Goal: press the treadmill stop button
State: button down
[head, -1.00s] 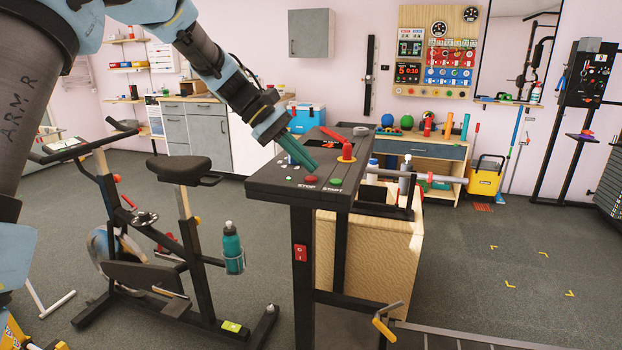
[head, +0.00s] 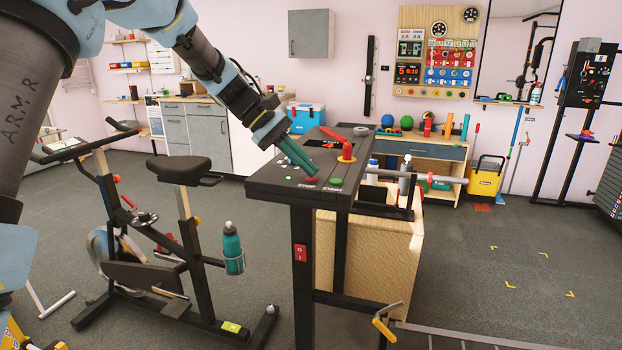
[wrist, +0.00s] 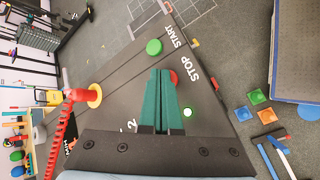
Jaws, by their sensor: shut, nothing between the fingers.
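The red stop button (head: 311,181) is on the dark treadmill console (head: 270,184), just behind the white STOP lettering. The green start button (head: 336,182) is to its right. My gripper (head: 316,173) is shut and empty, its teal fingers angled down with their tips right at the stop button. In the wrist view, the closed fingertips (wrist: 162,72) partly cover the red stop button (wrist: 174,76), and the start button (wrist: 154,47) is clear of them. I cannot tell whether the tips touch the stop button.
A red post on a yellow base (head: 347,152) stands on the console behind the start button. An exercise bike (head: 180,170) stands at the left. Open floor (head: 500,270) lies to the right.

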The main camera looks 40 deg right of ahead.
aim_at(306, 177)
jog(key=shift+f, duration=0.15)
dwell(0.4)
jog(key=shift+r+p, duration=0.7)
jog(key=shift+r, duration=0.1)
jog(key=shift+r, duration=0.1)
notch_tip(306, 177, up, 5)
jog(key=p, duration=0.4)
dwell(0.6)
